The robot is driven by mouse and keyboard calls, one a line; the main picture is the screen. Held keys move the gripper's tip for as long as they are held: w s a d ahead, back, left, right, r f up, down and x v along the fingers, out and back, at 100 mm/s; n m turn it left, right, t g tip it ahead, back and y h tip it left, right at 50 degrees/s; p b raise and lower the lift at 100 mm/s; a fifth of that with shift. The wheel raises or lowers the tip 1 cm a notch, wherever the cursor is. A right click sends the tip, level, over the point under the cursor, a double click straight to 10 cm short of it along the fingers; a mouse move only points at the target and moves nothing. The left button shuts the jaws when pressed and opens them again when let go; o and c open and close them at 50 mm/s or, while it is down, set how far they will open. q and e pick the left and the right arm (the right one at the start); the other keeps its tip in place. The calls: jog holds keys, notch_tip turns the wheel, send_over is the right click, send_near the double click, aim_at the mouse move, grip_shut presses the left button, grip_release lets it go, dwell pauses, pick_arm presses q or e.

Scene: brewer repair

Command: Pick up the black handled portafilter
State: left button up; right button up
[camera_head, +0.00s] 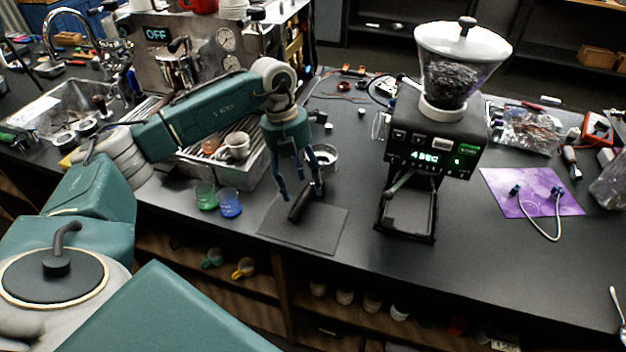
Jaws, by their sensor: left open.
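The portafilter (300,206) lies on a dark mat (322,228) at the front of the counter. Its black handle points toward the front edge. Its head end is partly hidden by my gripper's fingers. My left gripper (298,192) reaches down from above, open, with its fingers around or just over the handle. I cannot tell whether they touch it. My right gripper is not in view.
A coffee grinder (434,135) stands right of the mat. An espresso machine (190,60) is behind. A purple mat (530,192) with a cable lies at right. Counter between mat and grinder is mostly clear.

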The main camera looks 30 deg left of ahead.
pick_arm(q)
jog(key=shift+s+d+f, duration=0.15)
jog(key=shift+f, duration=1.15)
jog(key=shift+d, duration=0.1)
jog(key=shift+c, duration=1.3)
jog(key=c, duration=0.8)
grip_shut()
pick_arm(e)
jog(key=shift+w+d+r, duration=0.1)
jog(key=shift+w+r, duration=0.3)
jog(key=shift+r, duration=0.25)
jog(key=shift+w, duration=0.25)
pick_arm(q)
jog(key=shift+r, duration=0.25)
